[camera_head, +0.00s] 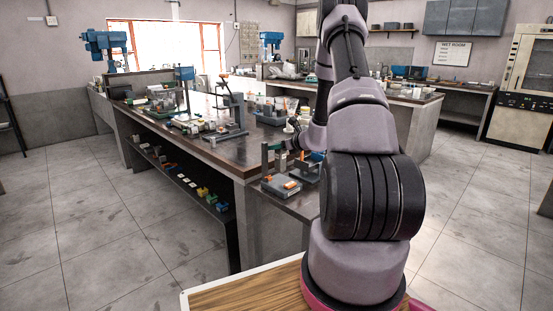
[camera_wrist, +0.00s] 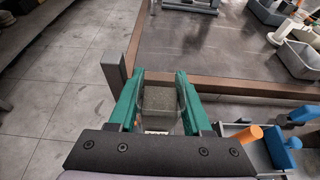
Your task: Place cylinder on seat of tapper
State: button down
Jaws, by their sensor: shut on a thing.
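My gripper (camera_wrist: 161,84) has green fingers and is shut on a clear cylinder (camera_wrist: 160,123) in the wrist view. Grey-brown material shows inside the cylinder's upper part. The gripper holds it near the wooden front edge of the dark bench top (camera_wrist: 225,55). In the head view my arm hides much of this area, and the cylinder is too small to make out. I cannot tell for sure which device is the tapper. A stand with a dark flat base (camera_head: 225,133) is on the bench in the head view.
A grey upright post (camera_wrist: 113,72) stands just left of the fingers. Grey bins (camera_wrist: 297,58) stand at the bench's far right. The bench's middle is bare.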

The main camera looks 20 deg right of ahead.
notch_tip(320, 180, down, 4)
jog(key=shift+r, duration=0.1)
jog(key=c, duration=0.6)
grip_release()
jog(key=shift+f, duration=0.2)
